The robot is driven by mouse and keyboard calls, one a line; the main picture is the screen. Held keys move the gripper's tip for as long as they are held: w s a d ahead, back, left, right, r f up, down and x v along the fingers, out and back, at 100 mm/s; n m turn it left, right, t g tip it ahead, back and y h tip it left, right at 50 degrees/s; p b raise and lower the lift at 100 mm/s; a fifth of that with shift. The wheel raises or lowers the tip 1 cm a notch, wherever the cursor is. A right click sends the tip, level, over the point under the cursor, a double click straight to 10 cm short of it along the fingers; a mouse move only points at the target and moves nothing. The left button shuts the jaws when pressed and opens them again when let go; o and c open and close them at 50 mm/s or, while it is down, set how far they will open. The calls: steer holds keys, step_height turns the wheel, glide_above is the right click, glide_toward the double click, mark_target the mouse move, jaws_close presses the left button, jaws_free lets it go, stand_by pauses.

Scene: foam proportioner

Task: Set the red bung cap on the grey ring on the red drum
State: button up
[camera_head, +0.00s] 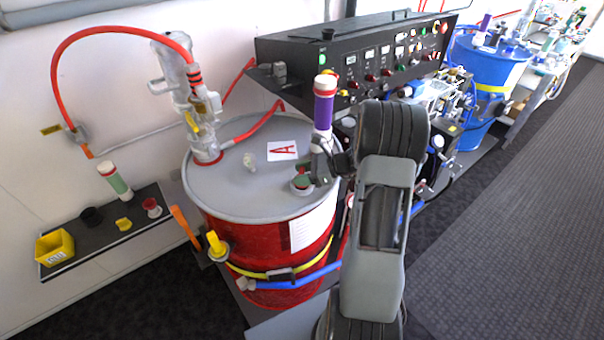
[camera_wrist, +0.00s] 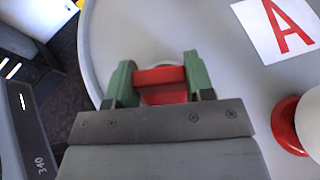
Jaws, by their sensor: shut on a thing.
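The red drum (camera_head: 270,242) stands upright with a grey lid. My gripper (camera_head: 304,172) is low over the lid's front right part, near the rim. The fingers hide most of the cap there. I cannot tell whether the cap touches the ring.
A pump (camera_head: 190,90) with a red hose stands on the lid's back left. A paper marked A (camera_head: 282,150) and a small pale fitting (camera_head: 249,161) lie between. A shelf (camera_head: 95,238) with small parts is at left.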

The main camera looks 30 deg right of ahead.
steer(key=shift+f+b, duration=0.5)
steer(key=shift+f, duration=0.15)
steer(key=o, duration=0.6)
steer(key=shift+r, duration=0.1)
steer(key=shift+d, duration=0.1)
steer(key=shift+p+v, duration=2.05)
steer(key=shift+v, duration=3.4)
